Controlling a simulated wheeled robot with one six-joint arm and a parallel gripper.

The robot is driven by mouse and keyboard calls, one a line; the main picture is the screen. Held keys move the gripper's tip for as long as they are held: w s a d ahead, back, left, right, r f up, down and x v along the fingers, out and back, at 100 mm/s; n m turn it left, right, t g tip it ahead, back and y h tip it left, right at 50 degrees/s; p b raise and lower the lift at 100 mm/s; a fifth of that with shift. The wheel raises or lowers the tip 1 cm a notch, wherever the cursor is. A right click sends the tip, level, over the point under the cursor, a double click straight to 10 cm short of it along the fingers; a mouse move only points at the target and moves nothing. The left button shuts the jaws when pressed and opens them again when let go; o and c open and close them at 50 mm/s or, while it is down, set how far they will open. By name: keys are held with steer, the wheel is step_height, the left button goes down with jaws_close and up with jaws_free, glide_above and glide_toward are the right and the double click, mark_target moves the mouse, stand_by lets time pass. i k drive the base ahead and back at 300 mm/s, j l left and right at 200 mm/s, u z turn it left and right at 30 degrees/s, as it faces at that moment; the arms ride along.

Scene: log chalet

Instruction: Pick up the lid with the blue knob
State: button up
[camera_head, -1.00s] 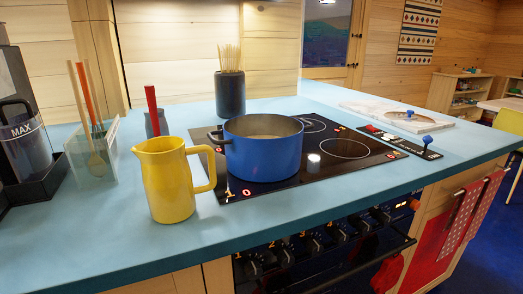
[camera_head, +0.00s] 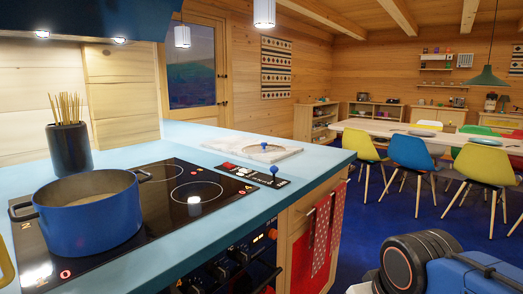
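A flat, pale, see-through round lid (camera_head: 249,151) seems to lie on a light board (camera_head: 226,147) towards the back right of the blue counter. My gripper is not in view; only dark and blue parts, apparently of my arm, show at the lower right.
The black hob (camera_head: 160,222) fills the near counter (camera_head: 215,232). A dark pot of sticks (camera_head: 69,147) stands behind it. Red towels (camera_head: 320,240) hang at the counter's end. A table (camera_head: 400,128) with colored chairs stands beyond, with open blue floor between.

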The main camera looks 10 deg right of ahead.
mark_target(264, 149)
steer(key=i+l+u, duration=0.15)
steer(key=l, duration=0.3)
steer(key=i+l+u, duration=0.1)
steer(key=l, duration=0.35)
steer(key=i+l+u, duration=0.15)
steer(key=l, duration=0.35)
steer(key=i+l+u, duration=0.1)
steer(key=l, duration=0.35)
steer(key=i+l+u, duration=0.15)
steer(key=l, duration=0.35)
steer(key=k, duration=0.05)
